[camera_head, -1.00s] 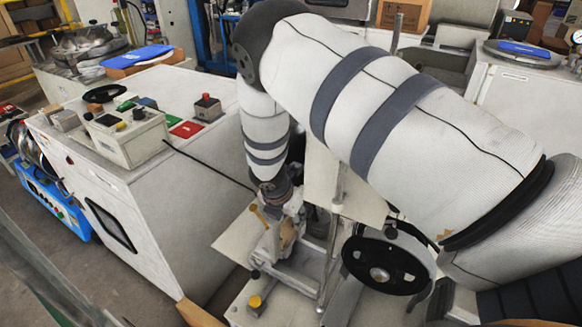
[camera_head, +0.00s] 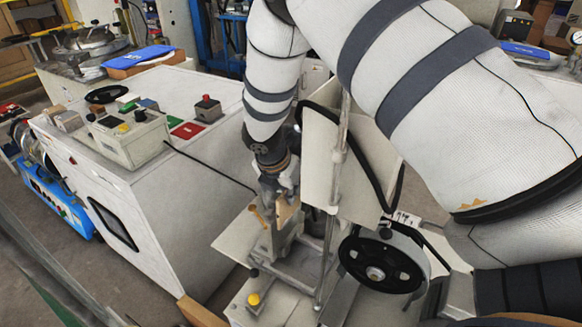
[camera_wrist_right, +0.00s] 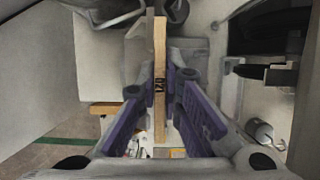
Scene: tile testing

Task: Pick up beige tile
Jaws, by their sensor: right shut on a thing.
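The beige tile (camera_wrist_right: 160,75) shows edge-on in the right wrist view, a thin upright strip with dark marks on it. My right gripper (camera_wrist_right: 164,100) is shut on it, with a purple pad on each side. In the head view the tile (camera_head: 288,212) is a small tan piece under my right gripper (camera_head: 276,190), above the test machine's base. Whether the tile still touches the machine cannot be told. My left gripper is not in view.
The test machine has an upright panel (camera_head: 324,160), a black handwheel (camera_head: 381,264) and a yellow knob (camera_head: 254,299) close by. A white cabinet (camera_head: 165,215) with a control box (camera_head: 125,138) stands at left. Floor shows between cabinet and machine.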

